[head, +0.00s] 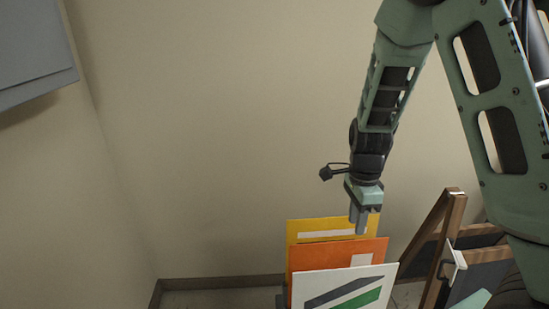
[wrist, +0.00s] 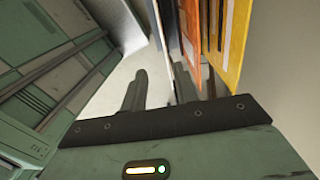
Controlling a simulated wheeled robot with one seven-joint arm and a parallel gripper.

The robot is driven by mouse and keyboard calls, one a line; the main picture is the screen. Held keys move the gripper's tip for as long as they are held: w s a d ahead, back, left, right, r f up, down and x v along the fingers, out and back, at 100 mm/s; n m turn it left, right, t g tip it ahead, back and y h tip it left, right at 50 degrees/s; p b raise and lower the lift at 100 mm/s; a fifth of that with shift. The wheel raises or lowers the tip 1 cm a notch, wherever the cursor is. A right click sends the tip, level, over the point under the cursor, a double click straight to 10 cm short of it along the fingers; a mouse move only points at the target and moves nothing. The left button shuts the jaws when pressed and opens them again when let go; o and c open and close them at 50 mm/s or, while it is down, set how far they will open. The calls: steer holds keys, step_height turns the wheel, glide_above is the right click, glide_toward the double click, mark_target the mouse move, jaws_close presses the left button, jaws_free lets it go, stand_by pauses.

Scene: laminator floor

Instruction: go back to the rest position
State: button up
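My gripper (head: 361,229) hangs from my arm with its fingers pointing down, just above the upright cards at the lower middle of the head view. In the wrist view its two fingers (wrist: 158,84) stand apart with a gap between them. The thin edge of a white card (wrist: 163,45) shows in or beyond that gap; I cannot tell whether it lies between the fingers. In the head view the white card (head: 375,282) with green and grey stripes stands in front, and nothing is seen gripped.
Behind the white card stand an orange card (head: 308,258) and a yellow card (head: 305,229). A wooden-framed board (head: 436,250) leans at the right, close to my arm. A grey box (head: 35,45) is on the wall at upper left. The wall area left of my gripper is clear.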

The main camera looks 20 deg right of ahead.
steer(key=s+a+r+n+y, duration=0.1)
steer(key=s+a+r+n, duration=0.3)
steer(key=a+n, duration=0.45)
steer(key=s+a+r+n, duration=0.3)
steer(key=s+a+n, duration=0.1)
steer(key=a+n, duration=0.4)
steer(key=s+a+r+n, duration=0.2)
steer(key=s+a+n, duration=0.1)
steer(key=s+n, duration=0.2)
steer(key=s+a+r+n+t, duration=0.1)
steer(key=s+a+n, duration=0.2)
steer(key=s+n, duration=0.2)
steer(key=shift+a+r+n+h, duration=0.15)
steer(key=shift+r+n+h, duration=0.25)
steer(key=shift+n, duration=0.85)
steer(key=shift+s, duration=0.1)
